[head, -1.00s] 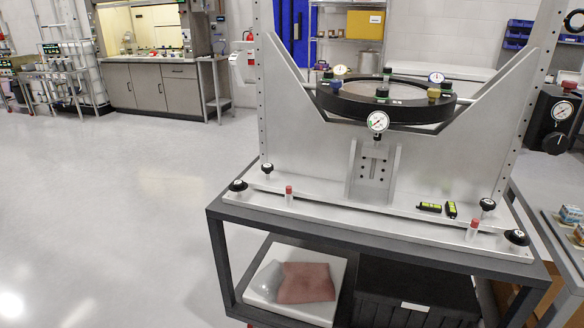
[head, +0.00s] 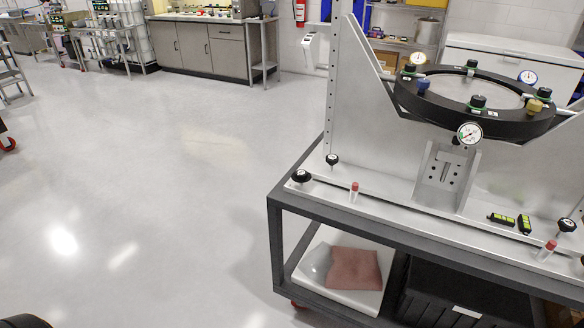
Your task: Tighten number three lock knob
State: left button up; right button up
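The mirror fixture (head: 400,160) is a silver frame holding a black ring (head: 430,105) with a mirror (head: 470,88) in it. Several knobs sit around the ring, among them a blue knob (head: 424,86), a black knob with a green base (head: 478,102) and a yellowish knob (head: 536,106). Black knobs with white-marked tops stand on the base: one at the left front corner (head: 302,176), one behind it (head: 332,159) and one at the right (head: 567,225). Their markings are too small to read, so I cannot tell which is number three. Neither of my grippers is in view.
The fixture stands on a dark cart (head: 277,216), cut off at the right edge. Red-capped posts (head: 354,192) and small black-and-yellow levels (head: 502,219) are on its base. A pink cloth (head: 354,269) and black bin (head: 428,292) lie below. Open floor (head: 170,200) spreads left.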

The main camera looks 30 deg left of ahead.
aim_at(301, 176)
jog(key=i+j, duration=0.1)
jog(key=j, duration=0.35)
jog(key=i+j, duration=0.1)
jog(key=j, duration=0.4)
jog(key=i+j, duration=0.15)
jog(key=j, duration=0.3)
jog(key=i+j, duration=0.1)
jog(key=j, duration=0.35)
jog(key=i+j+z, duration=0.1)
jog(key=j, duration=0.35)
jog(key=i+j, duration=0.1)
jog(key=j, duration=0.4)
